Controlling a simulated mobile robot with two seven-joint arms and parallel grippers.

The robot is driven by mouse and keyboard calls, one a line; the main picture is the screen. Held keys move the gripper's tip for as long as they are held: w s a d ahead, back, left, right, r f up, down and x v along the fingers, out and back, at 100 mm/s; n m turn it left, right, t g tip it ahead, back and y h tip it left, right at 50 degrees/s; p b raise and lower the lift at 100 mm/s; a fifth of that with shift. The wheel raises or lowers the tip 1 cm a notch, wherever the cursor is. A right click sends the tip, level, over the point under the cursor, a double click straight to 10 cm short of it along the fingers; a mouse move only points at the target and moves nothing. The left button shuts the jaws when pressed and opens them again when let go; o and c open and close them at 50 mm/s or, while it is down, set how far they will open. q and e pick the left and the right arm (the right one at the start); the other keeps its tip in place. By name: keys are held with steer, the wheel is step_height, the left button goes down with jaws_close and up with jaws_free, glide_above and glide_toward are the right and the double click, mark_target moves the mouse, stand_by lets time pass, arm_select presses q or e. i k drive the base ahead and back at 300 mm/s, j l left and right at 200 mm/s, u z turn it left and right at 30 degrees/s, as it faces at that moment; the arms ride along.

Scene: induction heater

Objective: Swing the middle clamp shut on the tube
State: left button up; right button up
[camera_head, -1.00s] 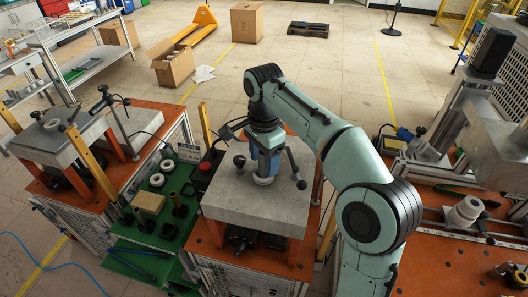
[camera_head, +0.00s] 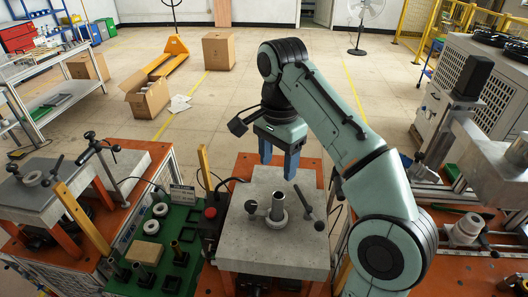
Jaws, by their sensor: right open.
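A grey metal tube (camera_head: 279,205) stands upright in a round collar on the grey slab (camera_head: 262,248) of the middle station. A dark clamp lever (camera_head: 304,203) with knobbed ends is just right of the tube and looks apart from it. A smaller dark knob (camera_head: 251,207) is on the tube's left. How far the clamp is closed cannot be told. My right gripper (camera_head: 279,166) is open and empty, pointing down with blue fingers, above and behind the tube and clear of it. My left gripper is out of view.
A red button box (camera_head: 210,213) stands left of the slab. A green tray (camera_head: 166,243) with rings and black fittings is further left. Another slab station (camera_head: 25,196) is at far left, a machine with a white chuck (camera_head: 466,229) at right.

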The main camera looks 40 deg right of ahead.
mark_target(319, 226)
steer(key=k+j, duration=0.2)
steer(key=j, duration=0.2)
steer(key=k+j, duration=0.2)
steer(key=j, duration=0.2)
steer(key=k+j, duration=0.2)
steer(key=j, duration=0.2)
